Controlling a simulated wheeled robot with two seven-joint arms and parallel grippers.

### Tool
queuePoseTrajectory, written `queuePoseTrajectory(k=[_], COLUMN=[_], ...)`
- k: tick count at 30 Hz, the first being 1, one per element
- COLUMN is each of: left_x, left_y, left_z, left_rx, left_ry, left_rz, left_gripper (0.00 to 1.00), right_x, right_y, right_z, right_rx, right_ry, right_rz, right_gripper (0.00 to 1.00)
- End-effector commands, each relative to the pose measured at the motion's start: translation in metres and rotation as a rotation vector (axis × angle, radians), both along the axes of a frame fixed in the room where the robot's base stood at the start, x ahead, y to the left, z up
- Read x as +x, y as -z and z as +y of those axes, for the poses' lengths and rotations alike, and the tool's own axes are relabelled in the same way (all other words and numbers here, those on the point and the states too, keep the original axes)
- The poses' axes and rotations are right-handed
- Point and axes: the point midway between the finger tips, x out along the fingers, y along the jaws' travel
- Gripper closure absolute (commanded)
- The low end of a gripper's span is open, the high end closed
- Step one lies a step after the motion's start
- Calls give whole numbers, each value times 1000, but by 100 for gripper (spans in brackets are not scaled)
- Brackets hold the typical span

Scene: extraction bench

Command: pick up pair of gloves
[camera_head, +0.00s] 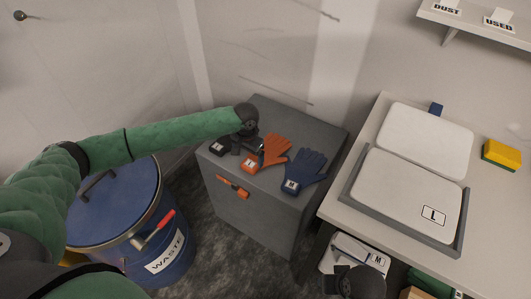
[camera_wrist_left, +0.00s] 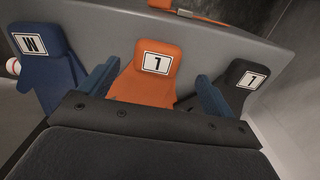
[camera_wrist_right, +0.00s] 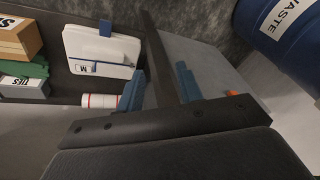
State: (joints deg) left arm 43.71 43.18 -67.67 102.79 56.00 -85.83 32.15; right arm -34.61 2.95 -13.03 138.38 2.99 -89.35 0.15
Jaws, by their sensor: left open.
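Three gloves lie side by side on top of a grey cabinet: a black one (camera_head: 220,146), an orange one (camera_head: 272,151) and a blue one (camera_head: 304,172). Each has a white label on its cuff. My left gripper (camera_head: 249,141) is low over the cabinet top, at the black and orange gloves. In the left wrist view its blue fingers are apart, with the orange glove (camera_wrist_left: 145,75) showing between and beyond them; contact cannot be told. My right gripper (camera_wrist_right: 160,88) has its fingers apart and appears empty; a dark edge shows between them.
The grey cabinet (camera_head: 248,205) has an orange handle. A blue waste drum (camera_head: 120,205) stands left of it. A bench (camera_head: 336,207) at right holds white-lidded trays (camera_head: 405,195) and a yellow box (camera_head: 500,155). A wall shelf (camera_head: 480,25) is above.

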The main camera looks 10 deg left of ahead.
Motion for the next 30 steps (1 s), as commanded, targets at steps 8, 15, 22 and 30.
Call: queuePoseTrajectory(k=[8,15,22,30], left_x=[1,1,1,1], left_y=[35,48,47,47], left_z=[-4,-4,-4,-4], left_rx=[-1,-1,-1,-1], left_ry=[0,0,1,1], left_rz=[1,-1,0,-1], left_gripper=[11,11,27,61], right_x=[-5,-7,-11,-10], right_y=[-17,-23,-17,-16], right_z=[-11,-16,-18,-18], right_rx=[-26,-36,-41,-43], right_ry=[12,13,9,7], right_rz=[34,37,47,45], right_gripper=[64,64,64,64])
